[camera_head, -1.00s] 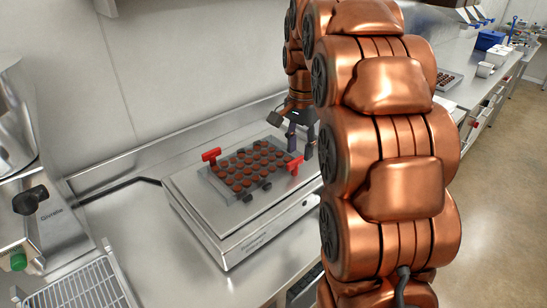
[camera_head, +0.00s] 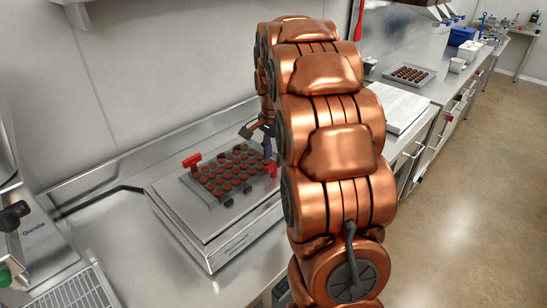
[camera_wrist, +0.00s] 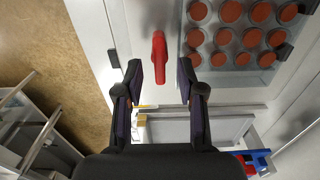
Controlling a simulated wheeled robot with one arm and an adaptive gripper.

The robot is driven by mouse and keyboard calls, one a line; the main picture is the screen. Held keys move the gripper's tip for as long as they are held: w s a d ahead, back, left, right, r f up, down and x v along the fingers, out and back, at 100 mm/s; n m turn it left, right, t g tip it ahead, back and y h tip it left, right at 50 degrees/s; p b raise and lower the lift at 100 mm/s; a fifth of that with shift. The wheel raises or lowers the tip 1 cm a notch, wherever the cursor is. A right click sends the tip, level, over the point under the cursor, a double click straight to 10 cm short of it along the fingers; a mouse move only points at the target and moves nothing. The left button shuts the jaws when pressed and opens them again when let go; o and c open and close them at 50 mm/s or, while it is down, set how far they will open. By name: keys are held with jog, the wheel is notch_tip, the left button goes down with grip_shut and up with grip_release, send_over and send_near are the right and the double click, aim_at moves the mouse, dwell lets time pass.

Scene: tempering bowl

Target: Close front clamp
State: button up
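A mold tray of round brown chocolates (camera_head: 229,174) lies on a steel vibrating-table machine (camera_head: 165,205). It also shows in the wrist view, at the upper right (camera_wrist: 243,77). One red clamp handle (camera_head: 192,160) is at the tray's left end. The other red clamp handle (camera_head: 271,169) is at the right end, partly behind my arm. In the wrist view a red clamp handle (camera_wrist: 158,50) appears between my fingertips, with space on both sides. My gripper (camera_wrist: 160,72) is open and empty. It is partly hidden by my arm in the head view (camera_head: 259,138).
A wire rack (camera_head: 80,290) and a machine with a black knob (camera_head: 15,215) stand at the left. A white board (camera_head: 400,110) and another chocolate tray (camera_head: 410,74) lie on the counter at the right. A wall stands behind the machine.

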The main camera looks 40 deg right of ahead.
jog(key=shift+f, duration=1)
grip_shut()
